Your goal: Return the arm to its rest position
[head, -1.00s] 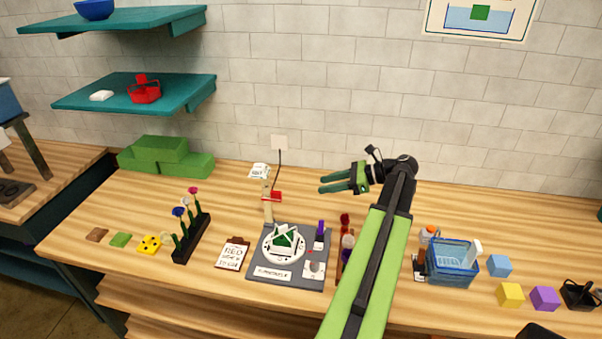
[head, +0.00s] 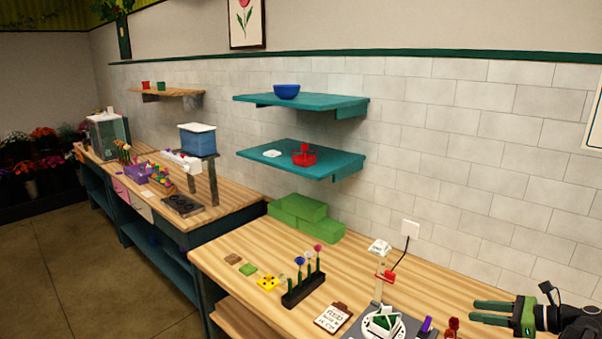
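My gripper (head: 490,312) is at the lower right of the head view, above the right part of the wooden worktop (head: 240,240). Its two green fingers point left and stand apart with a gap between them. Nothing shows between them. Most of my arm is outside the frame. Below and left of the gripper is a grey board with a round white plate (head: 370,325) and a green and white piece on it, partly cut off by the lower edge.
A black rack (head: 303,290) with several flowers, a clipboard (head: 333,317) and green blocks (head: 305,215) are on the worktop. Teal shelves (head: 330,165) hang on the wall above. A second counter (head: 170,200) with a blue bin (head: 197,139) stretches away left.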

